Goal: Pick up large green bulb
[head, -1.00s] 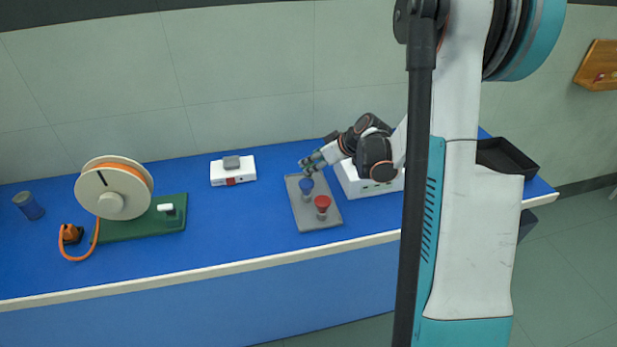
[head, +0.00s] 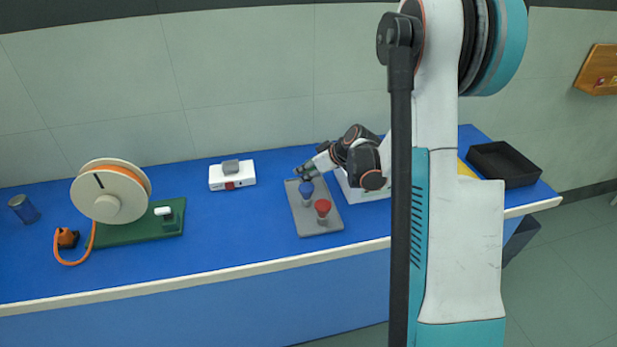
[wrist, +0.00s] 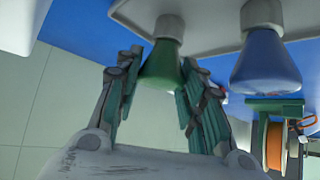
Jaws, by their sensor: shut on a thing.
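The large green bulb (wrist: 162,68) is between the two fingers of my gripper (wrist: 158,88) in the wrist view. My gripper is shut on it. The bulb's narrow end meets a grey holder (wrist: 169,27) on the grey tray (wrist: 215,44). In the head view my gripper (head: 304,173) is at the far end of the tray (head: 309,223), and it hides the green bulb there.
A blue bulb (head: 306,187) stands close by on the tray, also seen in the wrist view (wrist: 265,65). A red bulb (head: 322,206) stands nearer. A white box (head: 232,176), an orange spool (head: 110,191) and a black bin (head: 505,163) are on the blue bench.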

